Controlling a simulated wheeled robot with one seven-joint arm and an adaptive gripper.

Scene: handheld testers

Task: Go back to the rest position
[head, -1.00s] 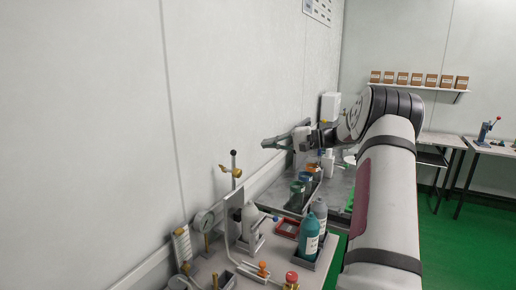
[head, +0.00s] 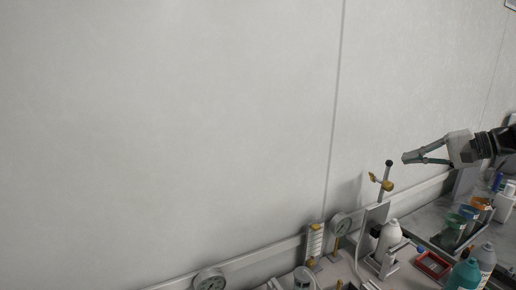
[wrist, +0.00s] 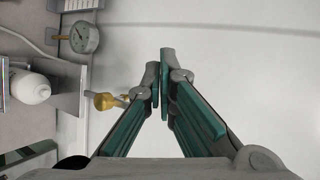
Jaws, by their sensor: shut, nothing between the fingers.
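My gripper (head: 408,157) is at the right of the head view, above the bench and in front of the pale wall. Its fingers are shut with nothing between them. In the wrist view my gripper (wrist: 160,75) points away from the camera, its green-padded fingers meeting near the tips. A stand with a brass clamp (head: 381,182) is just left of and below the gripper in the head view. The brass clamp also shows in the wrist view (wrist: 106,101), left of the fingers. Most of my arm is out of the head view.
Along the bench are a dial gauge (head: 341,224), a white bottle (head: 389,235), a red tray (head: 433,264), a teal bottle (head: 464,274) and a bin of coloured jars (head: 453,230). The wall (head: 170,130) stands close behind. The air above the bench to the left is free.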

